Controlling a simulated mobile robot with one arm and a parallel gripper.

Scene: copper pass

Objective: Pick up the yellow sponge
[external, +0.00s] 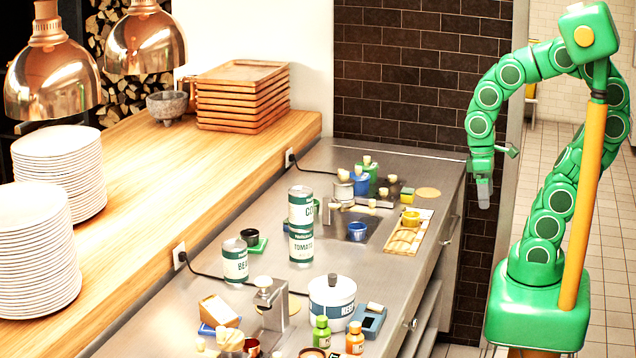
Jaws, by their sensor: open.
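A small yellow block with a dark green part, which looks like the sponge (407,195), sits on the steel counter (330,163) near its far right end. It is small in the picture, so its details are hard to tell. My gripper (484,194) hangs with its fingers pointing down, to the right of the sponge and apart from it, by the counter's right edge in the picture. It is open and nothing shows in it. The fingers are small and partly overlap each other in this view.
A round tan disc (428,193) lies right of the sponge. A wooden tray (408,236) with a yellow cup (410,218) is in front.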

